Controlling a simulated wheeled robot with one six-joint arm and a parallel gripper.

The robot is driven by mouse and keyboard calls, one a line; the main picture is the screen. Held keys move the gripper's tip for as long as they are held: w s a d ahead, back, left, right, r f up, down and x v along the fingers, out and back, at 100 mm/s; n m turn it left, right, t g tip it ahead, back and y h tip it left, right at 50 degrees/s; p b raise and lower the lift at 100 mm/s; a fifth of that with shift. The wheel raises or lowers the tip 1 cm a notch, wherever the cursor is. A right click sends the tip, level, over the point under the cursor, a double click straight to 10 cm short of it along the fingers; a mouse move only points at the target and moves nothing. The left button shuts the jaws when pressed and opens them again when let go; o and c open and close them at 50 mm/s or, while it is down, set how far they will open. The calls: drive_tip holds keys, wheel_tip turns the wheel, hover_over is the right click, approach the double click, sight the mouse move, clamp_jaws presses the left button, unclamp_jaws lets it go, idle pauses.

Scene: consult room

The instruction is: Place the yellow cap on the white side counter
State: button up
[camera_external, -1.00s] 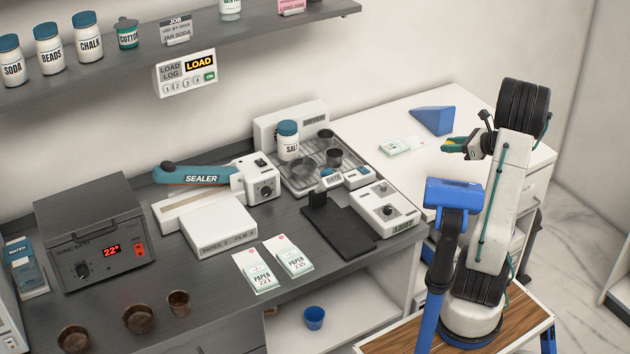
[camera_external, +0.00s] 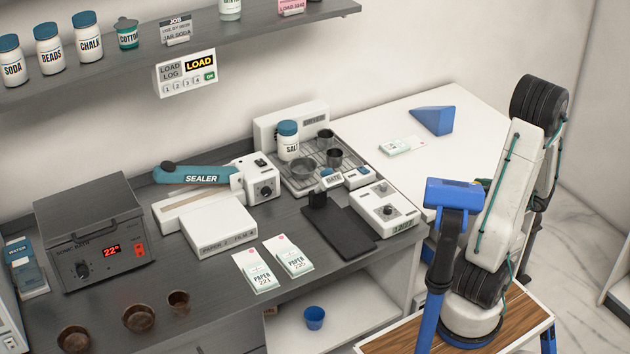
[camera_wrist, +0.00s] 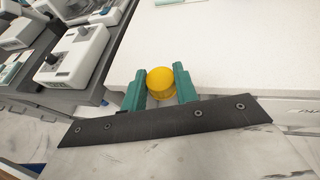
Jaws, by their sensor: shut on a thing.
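The yellow cap (camera_wrist: 161,82) is between the green fingers of my gripper (camera_wrist: 159,88) in the wrist view. My gripper is shut on it, with a finger on each side. The white side counter (camera_external: 465,155) stands at the right in the external view. In the wrist view the counter top (camera_wrist: 230,50) lies beyond the cap, and the cap overlaps its front edge in the picture. I cannot tell how high the cap is.
The front part looks bare. To its left, the grey bench holds a white device with a knob (camera_external: 384,209) and a rack with a salt jar (camera_external: 288,141).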

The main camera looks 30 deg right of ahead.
drive_tip(key=shift+w+d+f, duration=0.15)
drive_tip(key=shift+w+f, duration=0.05)
drive_tip(key=shift+w, duration=0.05)
hover_over(464, 174)
drive_tip(key=shift+f, duration=2.5)
drive_tip(key=shift+f, duration=0.15)
drive_tip(key=o, duration=0.9)
drive_tip(key=shift+o, duration=0.2)
